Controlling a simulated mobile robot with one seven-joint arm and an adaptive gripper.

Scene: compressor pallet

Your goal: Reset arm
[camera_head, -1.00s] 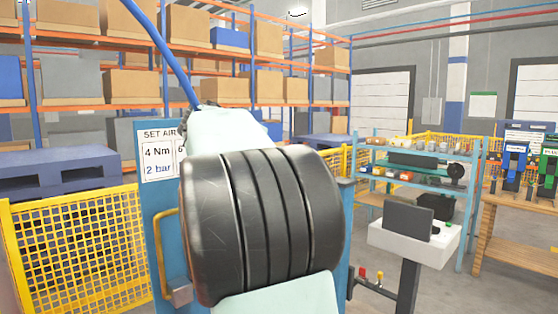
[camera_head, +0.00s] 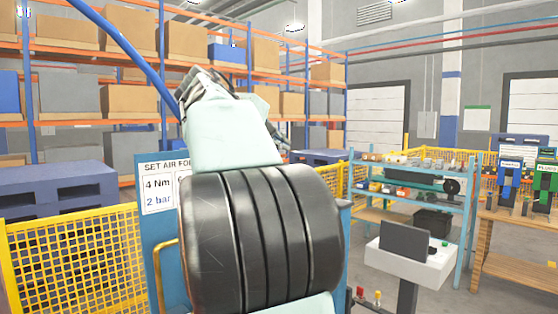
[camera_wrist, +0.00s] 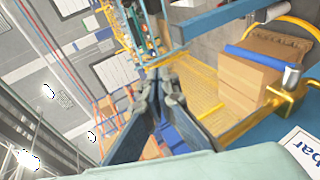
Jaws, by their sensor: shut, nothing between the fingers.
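My gripper shows in the wrist view (camera_wrist: 162,88), with its grey fingers together and nothing between them. It is clear of any object and points out over the work area, and the wrist view is strongly tilted. In the head view my arm fills the middle, with a black ribbed joint and a pale green link rising above it. Grey wrist parts show at the top of that link, but the fingertips cannot be made out there.
Yellow mesh fencing (camera_head: 75,255) is at left. A blue shelf rack (camera_head: 425,190), a white stand with a dark screen (camera_head: 405,241) and a wooden bench (camera_head: 520,270) are at right. Pallet racking (camera_head: 85,59) is behind.

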